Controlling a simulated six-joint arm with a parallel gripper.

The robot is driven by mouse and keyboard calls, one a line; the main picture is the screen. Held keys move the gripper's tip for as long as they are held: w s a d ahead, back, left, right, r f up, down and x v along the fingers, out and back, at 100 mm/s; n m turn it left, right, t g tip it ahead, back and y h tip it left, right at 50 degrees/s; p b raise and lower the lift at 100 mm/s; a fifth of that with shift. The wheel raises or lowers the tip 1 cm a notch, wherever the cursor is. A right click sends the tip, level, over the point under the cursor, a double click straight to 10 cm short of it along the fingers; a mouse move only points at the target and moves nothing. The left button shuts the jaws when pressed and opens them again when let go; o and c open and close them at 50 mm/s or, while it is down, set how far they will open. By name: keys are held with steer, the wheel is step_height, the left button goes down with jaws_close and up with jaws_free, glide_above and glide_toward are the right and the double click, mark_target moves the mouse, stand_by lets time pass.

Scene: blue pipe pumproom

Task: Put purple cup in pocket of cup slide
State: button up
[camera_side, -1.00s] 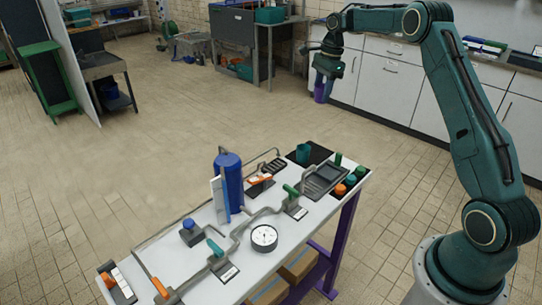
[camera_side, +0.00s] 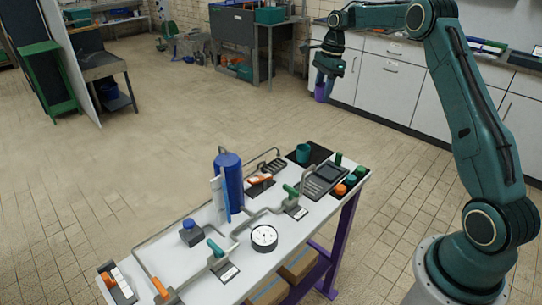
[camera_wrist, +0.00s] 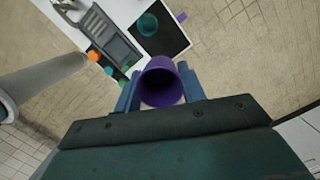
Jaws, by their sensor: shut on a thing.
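My gripper (camera_side: 325,75) is shut on the purple cup (camera_side: 320,93), high above the floor behind the bench in the side view. In the wrist view the cup (camera_wrist: 160,82) sits between the two blue fingers of my gripper (camera_wrist: 160,90), its open mouth facing the camera. A grey fixture with a dark recessed panel (camera_side: 325,179) lies at the bench's right end and may be the cup slide. It also shows in the wrist view, at upper left (camera_wrist: 106,38). The cup is well apart from it.
A teal cup (camera_side: 303,153) stands on a black mat (camera_side: 318,150) at the bench's far right corner. Orange, teal and green round pieces (camera_side: 350,179) line the right edge. A tall blue cylinder (camera_side: 229,180), pipes and a gauge (camera_side: 264,238) occupy the white bench.

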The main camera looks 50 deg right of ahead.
steer(key=s+a+r+m, duration=0.1)
steer(key=s+a+m, duration=0.2)
steer(key=s+a, duration=0.4)
steer(key=shift+s+a+r+m, duration=0.15)
steer(key=shift+s+a+m, duration=0.2)
steer(key=shift+s, duration=1.4)
glide_above(326, 173)
steer(key=f, duration=1.5)
steer(key=shift+s+d+f, duration=0.25)
steer(key=shift+d+f, duration=0.05)
steer(key=shift+f, duration=0.1)
steer(key=shift+f, duration=0.1)
steer(key=shift+f, duration=2.05)
steer(key=shift+f, duration=0.15)
steer(key=o, duration=1)
steer(key=shift+c, duration=0.2)
